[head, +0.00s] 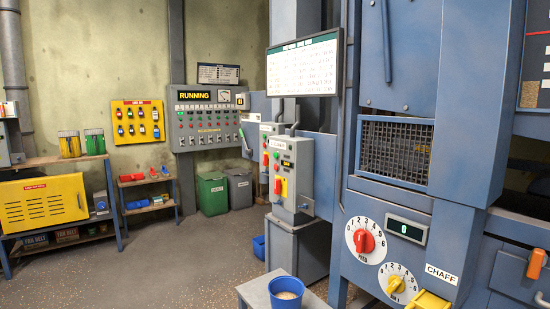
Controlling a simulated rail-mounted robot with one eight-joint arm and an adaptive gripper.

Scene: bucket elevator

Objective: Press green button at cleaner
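The cleaner appears to be the large blue machine (460,170) at the right, with a mesh screen, a red dial (364,241), a yellow dial (397,284), a small display reading 0 and a CHAFF label. Left of it, a grey control box (302,170) is mounted on a blue-grey column. Its left part has a small green button (277,155), a red button below it and a red-and-yellow switch (280,186). Which box belongs to the cleaner is unclear. My gripper is not in view.
A blue bucket (286,293) stands on a small grey stand at the front. A RUNNING panel (208,118), a yellow lock board (138,122), bins and a workbench line the back and left. A whiteboard (304,65) hangs above the control box. The left-centre floor is clear.

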